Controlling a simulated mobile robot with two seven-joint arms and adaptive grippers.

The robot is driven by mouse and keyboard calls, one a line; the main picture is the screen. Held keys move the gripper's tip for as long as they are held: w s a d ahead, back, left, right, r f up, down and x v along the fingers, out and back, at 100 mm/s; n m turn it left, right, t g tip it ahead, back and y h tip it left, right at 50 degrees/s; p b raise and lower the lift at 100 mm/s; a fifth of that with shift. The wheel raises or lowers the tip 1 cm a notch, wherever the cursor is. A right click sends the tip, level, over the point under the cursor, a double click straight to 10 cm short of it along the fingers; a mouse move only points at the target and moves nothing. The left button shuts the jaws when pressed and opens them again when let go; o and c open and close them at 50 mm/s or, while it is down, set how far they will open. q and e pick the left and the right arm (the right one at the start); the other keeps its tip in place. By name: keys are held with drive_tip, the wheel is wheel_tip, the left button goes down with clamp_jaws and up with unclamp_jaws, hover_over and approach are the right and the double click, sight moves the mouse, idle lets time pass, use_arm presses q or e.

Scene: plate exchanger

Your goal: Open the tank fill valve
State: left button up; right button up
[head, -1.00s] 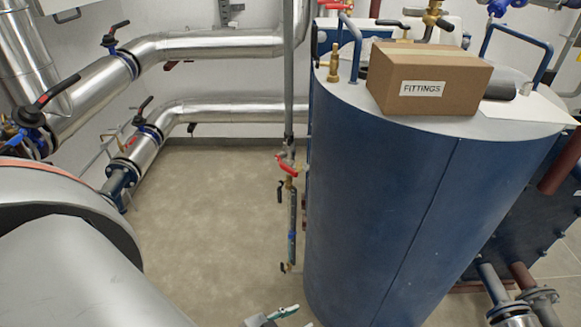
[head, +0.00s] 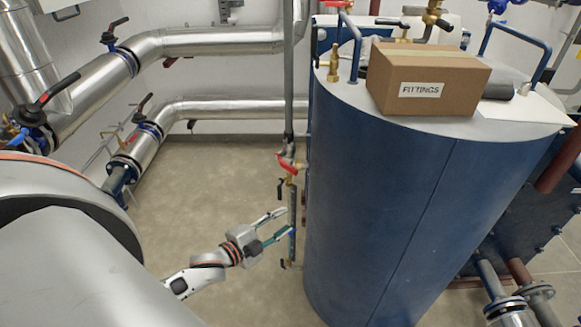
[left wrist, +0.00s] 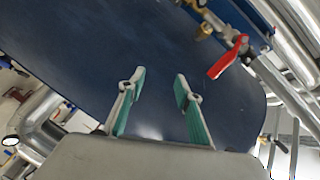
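A valve with a red lever (head: 288,164) sits on the thin vertical pipe just left of the blue tank (head: 385,210). In the left wrist view the red lever (left wrist: 229,58) is at the upper right, beyond and to the right of the fingers. No label shows which valve is the tank fill valve. My left gripper (head: 284,222) is below the red lever, beside the lower pipe. Its green-padded fingers are apart and empty; in the left wrist view the gripper (left wrist: 160,77) has the dark blue tank wall behind it. My right gripper is not in view.
A small black lever (head: 281,187) sits just under the red one. A cardboard FITTINGS box (head: 428,82) stands on the tank top. Silver pipes with black-lever valves run along the left and back. The floor (head: 215,180) left of the thin pipe is clear.

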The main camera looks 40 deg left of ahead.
sight(289, 171)
use_arm(q)
drive_tip(key=w+a+r+m+t, duration=0.2)
drive_tip(key=w+a+r+m, duration=0.4)
drive_tip(key=r, duration=0.3)
drive_tip(key=shift+n+h, duration=0.3)
drive_tip(key=shift+h, duration=0.1)
drive_tip(key=shift+w+d+p, duration=0.2)
drive_tip(key=shift+w, duration=1.65)
drive_tip(key=shift+w+d+p, duration=0.15)
drive_tip(key=shift+w+d, duration=0.05)
drive_tip(key=shift+w, duration=1.6)
clamp_jaws()
